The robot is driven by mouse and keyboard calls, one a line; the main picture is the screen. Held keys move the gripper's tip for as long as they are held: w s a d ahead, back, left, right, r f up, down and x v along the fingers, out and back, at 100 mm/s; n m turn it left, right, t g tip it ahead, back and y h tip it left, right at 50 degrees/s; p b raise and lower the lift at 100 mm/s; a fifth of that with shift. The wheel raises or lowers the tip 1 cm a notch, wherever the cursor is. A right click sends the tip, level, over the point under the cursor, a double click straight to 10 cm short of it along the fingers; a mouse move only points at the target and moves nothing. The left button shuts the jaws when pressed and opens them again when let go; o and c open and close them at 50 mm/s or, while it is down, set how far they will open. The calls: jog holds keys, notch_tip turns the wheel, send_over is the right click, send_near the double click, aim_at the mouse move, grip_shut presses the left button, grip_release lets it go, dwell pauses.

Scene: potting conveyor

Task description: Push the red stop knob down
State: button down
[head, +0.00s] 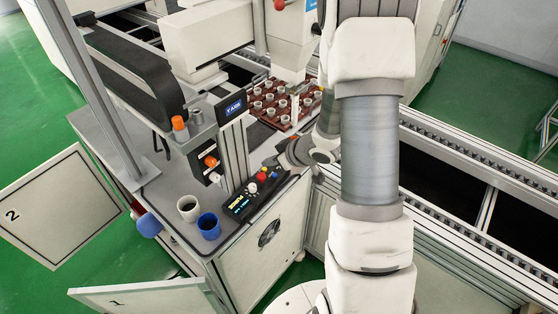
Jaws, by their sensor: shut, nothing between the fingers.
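The red stop knob (262,176) sits on the black control panel (256,198), among white and yellow knobs, at the right side of the grey cabinet top. My gripper (271,161) is just above and to the right of the red knob in the picture, with its fingers shut and empty. The fingertips are small here, and I cannot tell whether they touch any knob.
A white cup (187,207) and a blue cup (209,226) stand left of the panel. A post with orange knobs (210,161) and a blue display (232,106) rises behind. A brown tray of pots (263,117) lies on the conveyor.

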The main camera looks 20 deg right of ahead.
aim_at(262, 178)
jog(key=f, duration=0.1)
jog(key=w+f, duration=0.1)
jog(key=a+f, duration=0.1)
jog(key=f, duration=0.1)
jog(key=shift+w, duration=0.25)
jog(key=shift+f, duration=0.9)
